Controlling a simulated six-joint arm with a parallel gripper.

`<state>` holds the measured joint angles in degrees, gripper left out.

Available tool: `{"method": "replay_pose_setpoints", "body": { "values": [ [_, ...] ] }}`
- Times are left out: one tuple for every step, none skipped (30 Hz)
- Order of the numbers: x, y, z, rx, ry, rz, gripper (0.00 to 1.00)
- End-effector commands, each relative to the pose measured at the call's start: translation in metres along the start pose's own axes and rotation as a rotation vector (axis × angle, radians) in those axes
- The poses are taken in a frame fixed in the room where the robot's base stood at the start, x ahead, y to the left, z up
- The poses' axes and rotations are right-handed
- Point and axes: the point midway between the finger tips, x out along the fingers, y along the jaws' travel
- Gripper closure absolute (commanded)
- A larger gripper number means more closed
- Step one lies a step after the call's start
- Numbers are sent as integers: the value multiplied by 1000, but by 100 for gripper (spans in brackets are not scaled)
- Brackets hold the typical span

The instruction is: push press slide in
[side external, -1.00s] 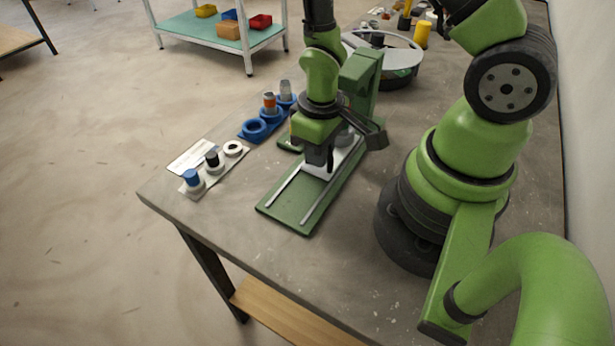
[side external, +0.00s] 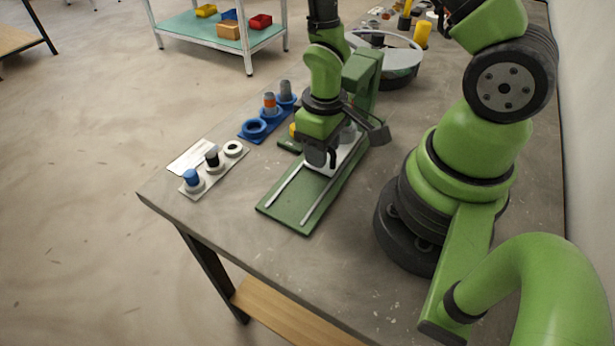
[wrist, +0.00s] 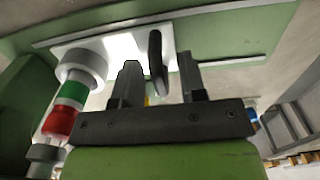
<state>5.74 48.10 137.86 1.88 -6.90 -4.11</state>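The press (side external: 364,72) is green, with two pale rails on a long green base (side external: 290,216). Its white slide plate (side external: 348,152) sits on the rails toward the press end and also shows in the wrist view (wrist: 125,45). A dark upright handle (wrist: 156,60) stands on the slide. My gripper (side external: 321,160) is low over the slide. In the wrist view my gripper (wrist: 160,84) is open, its fingers apart, with the handle between or just beyond them; contact is not clear. A red, green and white cylinder (wrist: 70,105) stands at the slide's left.
A blue holder (side external: 254,128) with upright parts and a white holder (side external: 234,149) with blue-topped and black-topped parts lie left of the press. A round tray (side external: 400,62) stands behind. The front rails are clear, near the table's front edge.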

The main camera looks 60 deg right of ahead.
Motion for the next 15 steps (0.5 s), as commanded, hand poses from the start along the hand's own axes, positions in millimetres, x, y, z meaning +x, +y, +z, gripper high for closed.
{"method": "replay_pose_setpoints", "body": {
  "values": [
    [0,0,0,0,0,0,62],
    [0,0,0,0,0,0,62],
    [0,0,0,0,0,0,62],
    [-1,0,0,0,1,0,62],
    [-2,0,0,0,1,0,62],
    [-5,0,-1,0,3,0,62],
    [-7,0,-1,0,3,0,62],
    [-10,0,-1,1,4,1,62],
    [-15,0,-1,1,5,1,62],
    [-18,0,-1,1,5,1,62],
    [-21,0,-1,0,5,1,62],
    [-26,0,-1,0,5,0,62],
    [-29,0,-1,0,6,0,62],
    [-32,0,-1,0,5,0,62],
    [-36,0,-1,-1,5,0,62]
  ]
}}
